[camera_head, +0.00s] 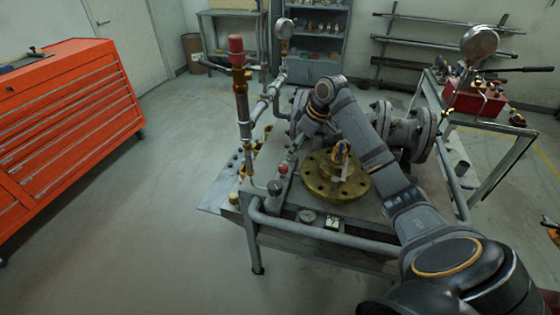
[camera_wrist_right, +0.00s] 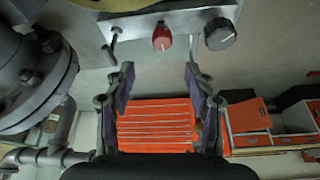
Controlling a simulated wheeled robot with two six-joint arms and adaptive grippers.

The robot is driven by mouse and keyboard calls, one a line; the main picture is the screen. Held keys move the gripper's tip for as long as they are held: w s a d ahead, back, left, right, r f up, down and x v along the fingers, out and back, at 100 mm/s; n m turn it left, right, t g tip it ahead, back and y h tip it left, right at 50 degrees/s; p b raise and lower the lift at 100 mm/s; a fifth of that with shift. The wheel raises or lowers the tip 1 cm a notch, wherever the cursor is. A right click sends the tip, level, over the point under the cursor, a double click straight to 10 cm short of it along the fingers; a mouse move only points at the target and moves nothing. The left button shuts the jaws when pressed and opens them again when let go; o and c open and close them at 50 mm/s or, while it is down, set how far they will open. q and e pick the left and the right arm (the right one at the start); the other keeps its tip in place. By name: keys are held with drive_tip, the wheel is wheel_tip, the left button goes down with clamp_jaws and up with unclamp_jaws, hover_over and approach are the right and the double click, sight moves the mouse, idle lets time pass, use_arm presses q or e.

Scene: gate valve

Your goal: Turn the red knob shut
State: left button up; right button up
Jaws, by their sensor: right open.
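The red knob (camera_wrist_right: 162,38) is at the top middle of the right wrist view, on a light grey box beside a black knob (camera_wrist_right: 220,34). In the head view a small red knob (camera_head: 283,169) shows at the left side of the workbench, just above a dark round knob (camera_head: 274,187). My right gripper (camera_wrist_right: 158,72) is open and empty. Its two fingers are apart, and the red knob shows beyond and above the gap between them, not touched. In the head view my right arm reaches over the bench from the lower right. My left gripper is not in view.
A brass flange (camera_head: 322,188) sits on the bench among grey pipes and a large flanged pipe (camera_head: 410,132). A tall pipe with a red cap (camera_head: 236,47) stands at the left. An orange drawer cabinet (camera_head: 65,120) stands far left, with clear floor between.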

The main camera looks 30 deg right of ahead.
sight(284, 166)
drive_tip(key=x, duration=0.8)
drive_tip(key=shift+s+a+f, duration=0.1)
drive_tip(key=shift+a+f, duration=0.1)
drive_tip(key=shift+f, duration=0.15)
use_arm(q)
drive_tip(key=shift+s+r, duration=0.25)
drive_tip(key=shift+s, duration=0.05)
use_arm(e)
drive_tip(key=shift+w+a+f, duration=0.15)
drive_tip(key=shift+w+f, duration=0.05)
drive_tip(key=shift+f, duration=0.5)
drive_tip(key=c, duration=1.1)
use_arm(q)
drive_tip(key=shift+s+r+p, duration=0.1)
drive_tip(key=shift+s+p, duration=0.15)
drive_tip(key=shift+p, duration=0.15)
use_arm(e)
clamp_jaws()
